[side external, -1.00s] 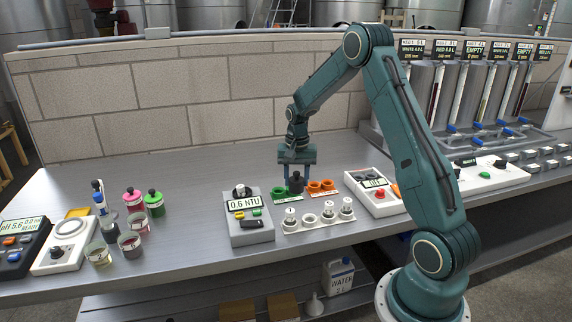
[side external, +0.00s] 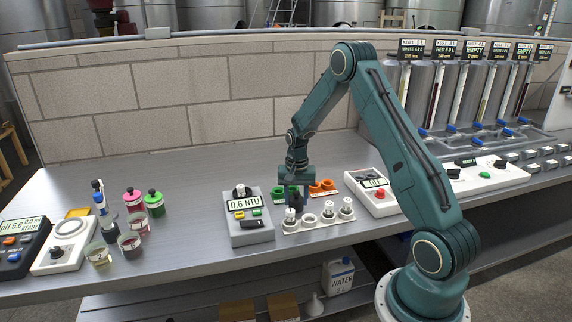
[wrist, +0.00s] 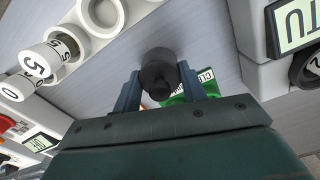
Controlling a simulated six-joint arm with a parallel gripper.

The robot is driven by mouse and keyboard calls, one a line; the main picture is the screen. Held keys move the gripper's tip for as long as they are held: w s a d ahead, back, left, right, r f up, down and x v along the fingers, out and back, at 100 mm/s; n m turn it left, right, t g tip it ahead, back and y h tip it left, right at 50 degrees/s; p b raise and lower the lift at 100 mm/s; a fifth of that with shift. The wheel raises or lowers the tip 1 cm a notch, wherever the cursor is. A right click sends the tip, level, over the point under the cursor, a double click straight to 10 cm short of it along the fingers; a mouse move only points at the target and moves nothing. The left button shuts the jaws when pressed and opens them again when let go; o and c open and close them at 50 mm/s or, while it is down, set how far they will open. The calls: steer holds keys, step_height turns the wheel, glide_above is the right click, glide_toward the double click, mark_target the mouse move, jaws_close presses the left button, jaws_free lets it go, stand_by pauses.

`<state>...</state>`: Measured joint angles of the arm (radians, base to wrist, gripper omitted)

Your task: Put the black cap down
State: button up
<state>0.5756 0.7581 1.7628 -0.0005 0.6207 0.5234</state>
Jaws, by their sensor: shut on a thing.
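The black cap sits between the two fingers of my gripper (wrist: 160,74), which is shut on it. In the wrist view the black cap (wrist: 158,66) hangs over bare grey bench, between a green labelled stand and a white holder. In the side view my gripper (side external: 296,203) is low, just behind the white holder. The cap is mostly hidden there by the fingers and a vial. I cannot tell whether it touches the bench.
The white holder (side external: 326,224) with numbered white-topped vials is close in front. The green stand (side external: 278,196) and orange stand (side external: 322,187) are close behind. The turbidity meter (side external: 249,226) is left, and another white instrument (side external: 381,206) is right.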

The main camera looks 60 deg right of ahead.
mark_target(296, 192)
steer(key=shift+f, duration=0.1)
steer(key=o, duration=1)
step_height(296, 192, up, 12)
steer(key=shift+f, duration=0.2)
steer(key=shift+r, duration=0.35)
stand_by(0.4)
